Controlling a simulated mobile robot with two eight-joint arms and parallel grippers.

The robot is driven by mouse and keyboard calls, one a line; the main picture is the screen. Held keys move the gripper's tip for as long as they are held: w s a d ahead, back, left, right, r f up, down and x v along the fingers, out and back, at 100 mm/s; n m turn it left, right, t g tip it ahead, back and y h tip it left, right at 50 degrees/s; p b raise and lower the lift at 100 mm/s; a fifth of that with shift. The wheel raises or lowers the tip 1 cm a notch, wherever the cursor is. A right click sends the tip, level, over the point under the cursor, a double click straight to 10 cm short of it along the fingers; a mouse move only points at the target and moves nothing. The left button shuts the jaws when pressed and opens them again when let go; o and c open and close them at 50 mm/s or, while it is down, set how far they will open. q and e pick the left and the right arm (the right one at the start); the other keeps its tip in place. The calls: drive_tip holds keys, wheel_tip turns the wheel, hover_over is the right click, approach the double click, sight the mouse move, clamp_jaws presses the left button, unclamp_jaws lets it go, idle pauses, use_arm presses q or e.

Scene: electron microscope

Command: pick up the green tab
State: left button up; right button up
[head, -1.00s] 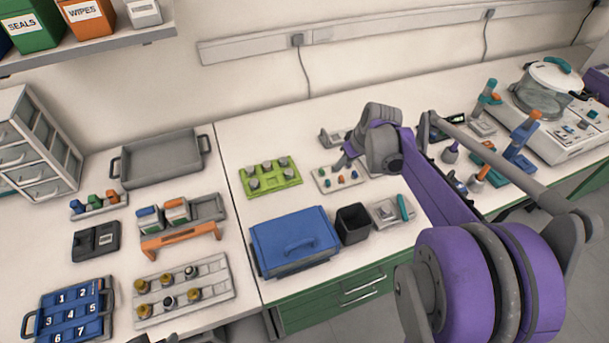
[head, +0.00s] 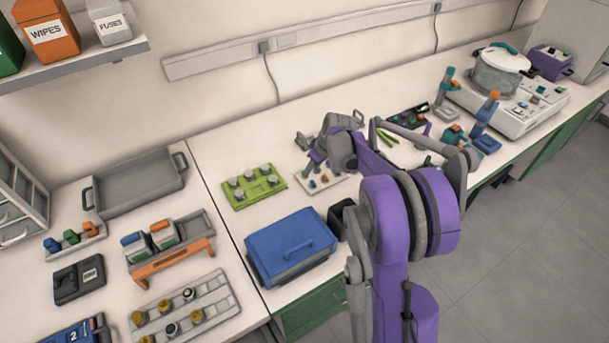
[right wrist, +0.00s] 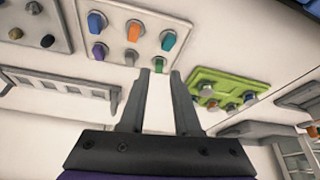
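The green tab (right wrist: 160,65) stands on a pale plate (right wrist: 120,12) with several coloured tabs, seen in the right wrist view. My right gripper (right wrist: 159,73) is open and empty. The green tab shows just beyond the gap between its fingertips; I cannot tell how far below. In the head view the right gripper (head: 308,168) is over the left part of the same plate (head: 333,183), and the green tab cannot be made out there. My left gripper is not in view.
A lime-green block with grey knobs (head: 254,187) lies left of the plate. A blue lidded box (head: 290,247) and a dark bin (head: 338,222) stand in front. A grey fixture (head: 303,141) is behind. Bare bench lies between the lime block and the wall.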

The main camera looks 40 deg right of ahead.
sight(309, 179)
drive_tip(key=x, duration=0.5)
drive_tip(key=shift+w, duration=0.1)
clamp_jaws()
